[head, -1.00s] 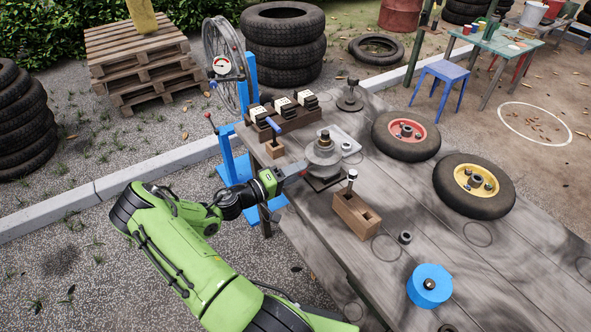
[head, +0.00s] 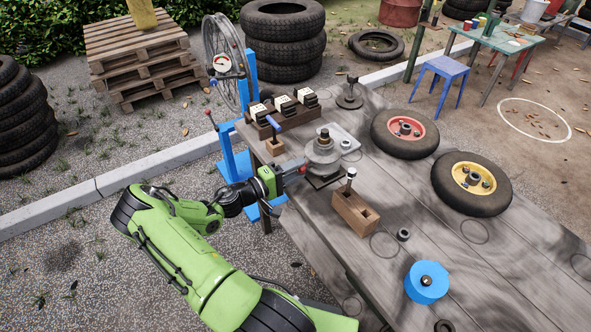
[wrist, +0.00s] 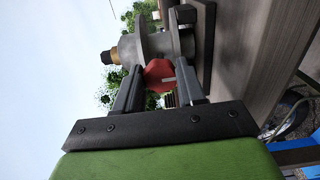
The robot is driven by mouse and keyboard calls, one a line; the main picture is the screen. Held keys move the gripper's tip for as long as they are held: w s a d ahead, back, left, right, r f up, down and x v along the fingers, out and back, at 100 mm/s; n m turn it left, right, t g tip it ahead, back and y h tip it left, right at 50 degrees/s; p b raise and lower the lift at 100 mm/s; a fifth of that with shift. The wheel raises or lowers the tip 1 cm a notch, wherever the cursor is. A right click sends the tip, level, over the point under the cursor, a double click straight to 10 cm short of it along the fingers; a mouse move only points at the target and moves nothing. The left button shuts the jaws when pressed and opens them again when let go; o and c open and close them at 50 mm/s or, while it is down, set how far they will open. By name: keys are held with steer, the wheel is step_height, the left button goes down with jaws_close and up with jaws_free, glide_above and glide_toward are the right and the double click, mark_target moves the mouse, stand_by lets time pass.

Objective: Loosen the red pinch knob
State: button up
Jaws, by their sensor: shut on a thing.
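The red pinch knob (wrist: 158,75) sits between my two finger pads in the wrist view, with a pale line on its face. My gripper (wrist: 160,88) is shut on it, one finger on each side. In the head view the knob (head: 303,169) is a small red spot at my gripper's tip (head: 297,170). The knob is at the side of a grey round metal fixture (head: 322,150) with a brass and dark top, near the bench's left edge. The fingers partly hide the knob.
A wooden block (head: 354,212) with a pin stands just right of the fixture on the bench (head: 400,265). A rack of dark blocks (head: 285,112) and a blue-handled tool (head: 274,125) lie behind. Two wheels (head: 405,132) and a blue cylinder (head: 427,283) are farther right.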

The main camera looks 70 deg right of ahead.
steer(key=o, duration=1.1)
steer(key=shift+c, duration=0.2)
steer(key=p+v, duration=0.1)
steer(key=v, duration=1.4)
steer(key=shift+w+a, duration=0.3)
steer(key=shift+p, duration=0.3)
